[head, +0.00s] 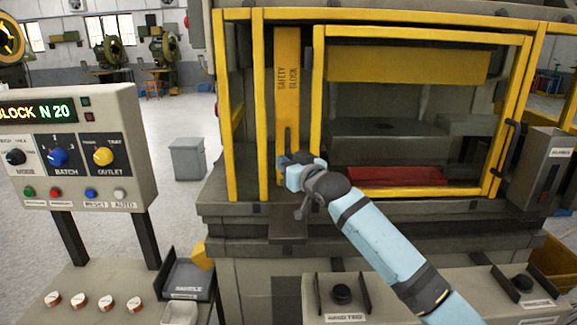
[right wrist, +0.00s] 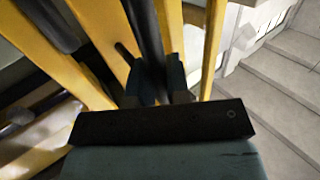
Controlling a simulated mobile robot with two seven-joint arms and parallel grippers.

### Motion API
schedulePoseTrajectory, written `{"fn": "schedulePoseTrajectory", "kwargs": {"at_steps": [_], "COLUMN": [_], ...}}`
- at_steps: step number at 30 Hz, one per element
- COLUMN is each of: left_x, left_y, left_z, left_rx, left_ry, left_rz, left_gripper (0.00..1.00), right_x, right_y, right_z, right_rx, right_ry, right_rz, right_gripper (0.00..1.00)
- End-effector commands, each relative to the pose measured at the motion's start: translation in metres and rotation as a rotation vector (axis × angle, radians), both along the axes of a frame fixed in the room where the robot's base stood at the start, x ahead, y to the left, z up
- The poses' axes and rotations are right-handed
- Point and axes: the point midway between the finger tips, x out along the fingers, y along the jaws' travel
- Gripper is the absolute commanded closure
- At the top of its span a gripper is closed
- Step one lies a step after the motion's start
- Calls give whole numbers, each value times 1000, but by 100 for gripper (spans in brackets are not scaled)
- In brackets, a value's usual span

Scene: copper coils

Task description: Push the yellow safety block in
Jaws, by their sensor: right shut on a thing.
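The yellow safety block (head: 287,75) is a tall upright bar lettered "SAFETY BLOCK", standing in the left part of the press's yellow frame. A dark upright handle (head: 288,138) is on its lower front. My right gripper (head: 288,162) is at the lower end of this handle and is shut on it. In the right wrist view, the fingers of my right gripper (right wrist: 160,80) lie on both sides of the dark handle (right wrist: 148,32), with yellow bars around. The gripper hides the block's lower part in the head view. My left gripper is not in view.
Yellow guard posts (head: 259,110) stand close on both sides. A red block (head: 395,176) lies inside the press behind the guard window. A control panel (head: 75,150) reading "BLOCK N 20" stands at left.

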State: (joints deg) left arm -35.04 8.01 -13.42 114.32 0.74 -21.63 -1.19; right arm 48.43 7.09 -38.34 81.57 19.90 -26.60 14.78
Motion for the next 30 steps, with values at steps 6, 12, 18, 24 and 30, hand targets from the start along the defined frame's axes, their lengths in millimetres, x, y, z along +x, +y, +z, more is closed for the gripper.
{"fn": "schedulePoseTrajectory", "kwargs": {"at_steps": [6,12,18,24,30], "left_x": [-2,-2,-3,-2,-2], "left_y": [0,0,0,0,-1], "left_z": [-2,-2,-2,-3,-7], "left_rx": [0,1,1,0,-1], "left_ry": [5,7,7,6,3], "left_rz": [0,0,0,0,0], "left_gripper": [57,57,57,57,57], "right_x": [4,4,3,1,-21], "right_y": [-3,-3,-2,-3,-18], "right_z": [3,4,3,1,-2], "right_rx": [1,1,1,1,0], "right_ry": [-4,-5,-3,-1,-1], "right_rz": [-5,-6,-4,-3,-3], "right_gripper": [100,76,59,59,59]}}
